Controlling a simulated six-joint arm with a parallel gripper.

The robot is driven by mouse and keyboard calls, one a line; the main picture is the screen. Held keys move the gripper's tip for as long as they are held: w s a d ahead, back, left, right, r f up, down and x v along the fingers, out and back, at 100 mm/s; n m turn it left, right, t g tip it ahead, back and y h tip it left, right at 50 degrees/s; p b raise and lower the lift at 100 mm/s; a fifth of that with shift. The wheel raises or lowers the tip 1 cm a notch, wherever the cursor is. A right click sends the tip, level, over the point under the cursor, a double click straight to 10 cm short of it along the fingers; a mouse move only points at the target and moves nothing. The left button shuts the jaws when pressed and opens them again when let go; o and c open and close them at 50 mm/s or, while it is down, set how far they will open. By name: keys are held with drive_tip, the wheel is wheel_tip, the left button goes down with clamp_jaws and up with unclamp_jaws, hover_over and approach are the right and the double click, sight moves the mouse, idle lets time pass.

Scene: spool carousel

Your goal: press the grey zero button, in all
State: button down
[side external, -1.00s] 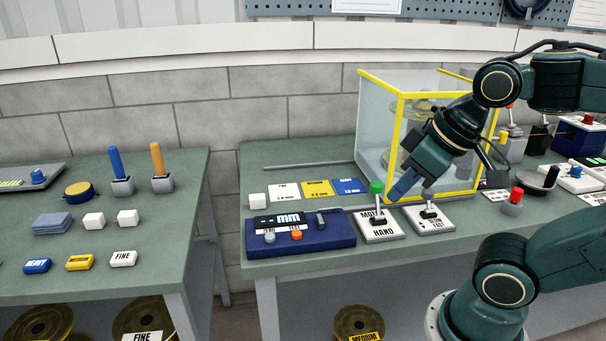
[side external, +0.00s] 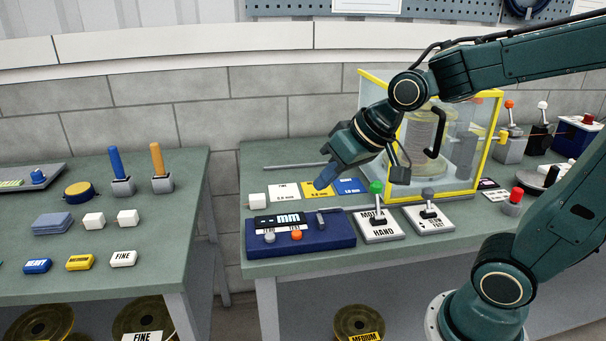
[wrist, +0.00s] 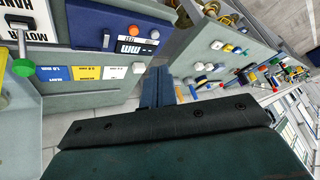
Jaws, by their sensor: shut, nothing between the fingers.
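The grey button (side external: 270,238) is a small round knob at the front left of the dark blue gauge box (side external: 340,237), beside an orange button (side external: 296,235). The grey button also shows in the wrist view (wrist: 155,34), near the box's edge. My gripper (side external: 322,184) is shut and empty. It is tilted down to the left, above the bench behind the box, near the yellow and blue cards, and apart from the grey button. In the wrist view its closed blue fingers (wrist: 160,76) point towards the gap beside the bench.
A green-topped lever (side external: 376,190) and a second lever (side external: 428,197) stand right of the box. A yellow-framed clear cabinet (side external: 470,193) stands behind them. A white cube (side external: 257,200) sits behind the box's left end. A gap separates the two benches.

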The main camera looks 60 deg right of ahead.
sight(270, 238)
drive_tip(key=w+f+m+t+y, duration=0.1)
drive_tip(key=w+f+m, duration=0.2)
drive_tip(key=w, duration=0.9)
wheel_tip(270, 238, down, 3)
drive_tip(key=shift+a+r+t+y, duration=0.15)
drive_tip(key=shift+a+t+y, duration=0.25)
drive_tip(key=shift+w, duration=0.1)
drive_tip(key=shift+f, duration=4.35)
drive_tip(key=shift+f, duration=0.95)
drive_tip(key=shift+r, duration=0.95)
